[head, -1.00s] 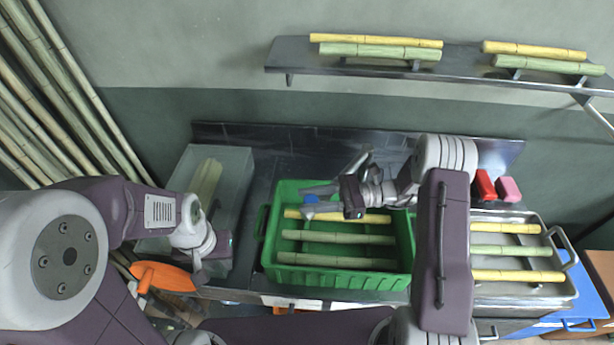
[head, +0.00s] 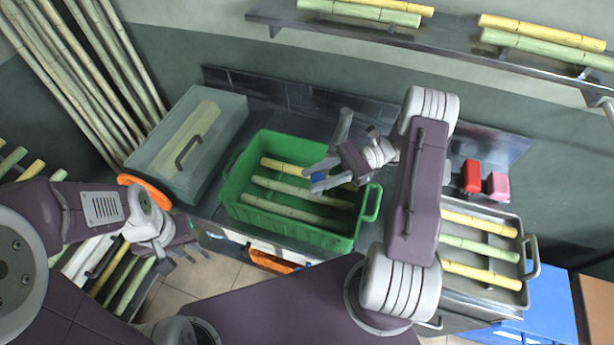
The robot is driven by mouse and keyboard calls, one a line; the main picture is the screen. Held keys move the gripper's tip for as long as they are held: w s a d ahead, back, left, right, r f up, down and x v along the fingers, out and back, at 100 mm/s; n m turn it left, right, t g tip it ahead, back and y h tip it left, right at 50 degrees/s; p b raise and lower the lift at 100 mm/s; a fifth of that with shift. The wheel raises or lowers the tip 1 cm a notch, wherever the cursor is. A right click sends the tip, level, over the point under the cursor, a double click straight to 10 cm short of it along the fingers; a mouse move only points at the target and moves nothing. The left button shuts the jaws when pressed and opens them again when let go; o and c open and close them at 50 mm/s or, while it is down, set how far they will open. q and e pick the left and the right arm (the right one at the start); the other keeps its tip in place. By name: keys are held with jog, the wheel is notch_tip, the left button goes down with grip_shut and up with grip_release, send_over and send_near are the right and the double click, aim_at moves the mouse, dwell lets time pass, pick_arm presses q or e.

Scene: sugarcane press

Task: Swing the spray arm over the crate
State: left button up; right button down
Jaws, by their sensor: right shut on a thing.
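The green crate (head: 290,230) sits on the dark counter with several cane pieces in it, yellow and pale green. The grey spray arm (head: 341,128) stands at the back of the counter, and its blue nozzle (head: 318,178) shows over the crate's right half. My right gripper (head: 326,172) is shut on the spray arm above the crate; its fingers partly hide the hold. My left gripper (head: 181,258) is low at the left, in front of the counter and clear of the crate. Its fingertips look apart and empty.
A grey bin with a clear lid (head: 225,118) stands left of the crate. A metal tray (head: 490,297) of cane lies at the right. Red (head: 471,176) and pink (head: 498,186) blocks sit behind it. A wall shelf (head: 440,40) holds cane above.

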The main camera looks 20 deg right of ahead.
dwell(0.4)
jog(key=c, duration=1)
grip_release()
jog(key=w+d+p, duration=0.1)
jog(key=d+p, duration=0.3)
jog(key=d, duration=0.5)
jog(key=shift+w, duration=0.15)
jog(key=shift+f, duration=0.1)
